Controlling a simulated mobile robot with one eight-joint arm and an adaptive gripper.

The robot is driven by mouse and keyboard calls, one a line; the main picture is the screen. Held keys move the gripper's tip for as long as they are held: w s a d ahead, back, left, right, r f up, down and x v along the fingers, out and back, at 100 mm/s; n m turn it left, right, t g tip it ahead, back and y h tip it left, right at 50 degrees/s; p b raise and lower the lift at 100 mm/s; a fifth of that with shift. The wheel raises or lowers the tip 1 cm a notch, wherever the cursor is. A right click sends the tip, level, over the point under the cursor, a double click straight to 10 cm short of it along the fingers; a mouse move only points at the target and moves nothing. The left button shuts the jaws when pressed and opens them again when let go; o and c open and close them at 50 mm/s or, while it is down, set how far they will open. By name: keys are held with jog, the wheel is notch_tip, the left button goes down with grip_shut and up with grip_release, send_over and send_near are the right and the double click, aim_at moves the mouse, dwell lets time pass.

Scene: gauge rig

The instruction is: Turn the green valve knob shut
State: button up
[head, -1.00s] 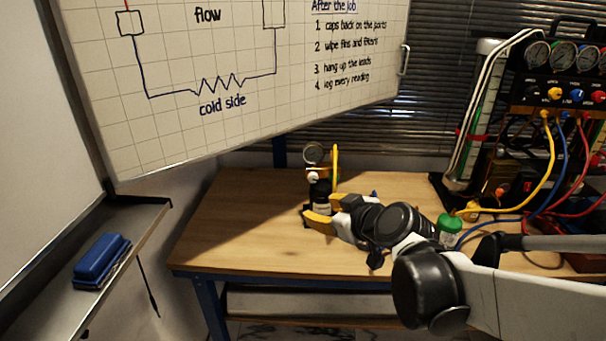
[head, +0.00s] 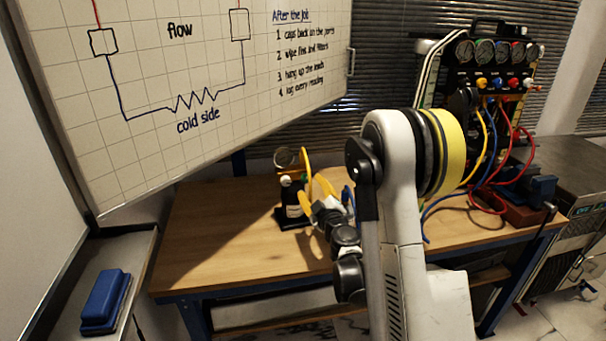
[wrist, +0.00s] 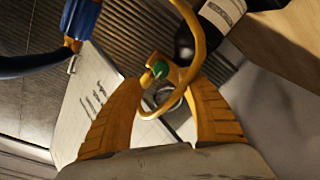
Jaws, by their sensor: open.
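In the wrist view the green valve knob (wrist: 160,69) shows on a brass-coloured fitting, between the tips of my gripper's (wrist: 166,82) two orange fingers. The fingers are spread, with space on both sides of the knob. I cannot tell how far beyond the tips it lies. A round gauge (wrist: 170,98) shows behind the fitting. In the head view the small rig with its black bottle (head: 292,198) and gauge (head: 284,158) stands on the wooden bench. My gripper (head: 313,191) is just to its right. The green knob is not clear there.
A yellow hose (wrist: 192,85) loops close around the knob and across the right finger. A blue hose (wrist: 35,66) is at upper left. The manifold panel (head: 492,65) with several hoses stands at right. The bench's (head: 205,235) left part is clear.

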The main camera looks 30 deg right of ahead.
aim_at(306, 180)
jog(key=w, duration=0.2)
jog(key=w+b, duration=0.1)
jog(key=w, duration=0.1)
jog(key=w+d, duration=0.1)
jog(key=w, duration=0.1)
jog(key=shift+w+f, duration=0.1)
jog(key=shift+w, duration=0.15)
grip_shut()
